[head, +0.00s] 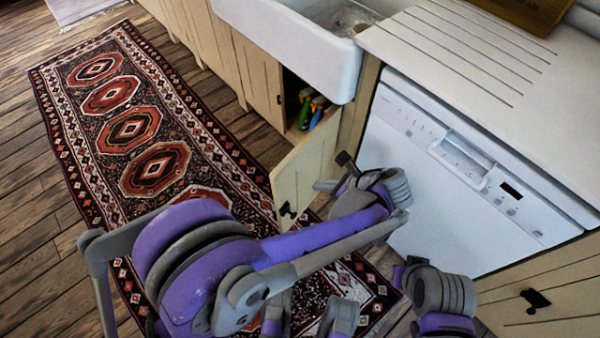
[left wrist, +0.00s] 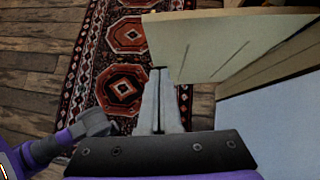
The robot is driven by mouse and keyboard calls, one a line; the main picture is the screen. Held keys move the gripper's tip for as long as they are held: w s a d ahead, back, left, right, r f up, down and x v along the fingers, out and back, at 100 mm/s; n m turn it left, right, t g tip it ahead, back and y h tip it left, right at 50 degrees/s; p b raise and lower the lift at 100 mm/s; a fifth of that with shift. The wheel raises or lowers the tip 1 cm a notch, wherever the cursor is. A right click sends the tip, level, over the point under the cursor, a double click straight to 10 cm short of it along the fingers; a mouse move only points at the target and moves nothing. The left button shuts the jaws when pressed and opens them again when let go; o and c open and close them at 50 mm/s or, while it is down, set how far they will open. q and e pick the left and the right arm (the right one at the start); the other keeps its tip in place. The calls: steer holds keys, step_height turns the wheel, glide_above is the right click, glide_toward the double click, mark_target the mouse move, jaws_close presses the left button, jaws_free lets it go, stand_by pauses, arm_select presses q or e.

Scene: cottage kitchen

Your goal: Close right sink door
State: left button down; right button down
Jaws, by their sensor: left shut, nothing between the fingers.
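The right sink door (head: 308,165) is a cream wooden panel below the sink, swung well open, with a dark handle (head: 287,210) near its free edge. It also shows at the upper right in the left wrist view (left wrist: 215,42). My left gripper (head: 322,186) is beside the door, on the dishwasher side in the head view. Its fingers (left wrist: 158,100) are shut and empty, with the tips close to the door's edge; I cannot tell whether they touch. My right arm shows partly at the lower right, but its fingers are not visible.
Bottles (head: 313,110) stand inside the open cabinet. The white sink (head: 300,45) overhangs it. A white dishwasher (head: 400,150) is right of the opening. The patterned rug (head: 105,130) covers clear floor in front of the cabinets.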

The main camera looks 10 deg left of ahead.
mark_target(281, 177)
arm_select(q)
steer(key=shift+w+a+r+b+x, duration=0.15)
steer(key=shift+a+r+b+x, duration=0.3)
steer(key=shift+x, duration=1.7)
steer(key=shift+w+a+r+b+x, duration=0.2)
steer(key=shift+b+x, duration=0.35)
steer(key=shift+x, duration=1.55)
steer(key=shift+w+a+r+b+x, duration=0.1)
steer(key=shift+a+r+b+x, duration=0.3)
steer(key=shift+x, duration=1.75)
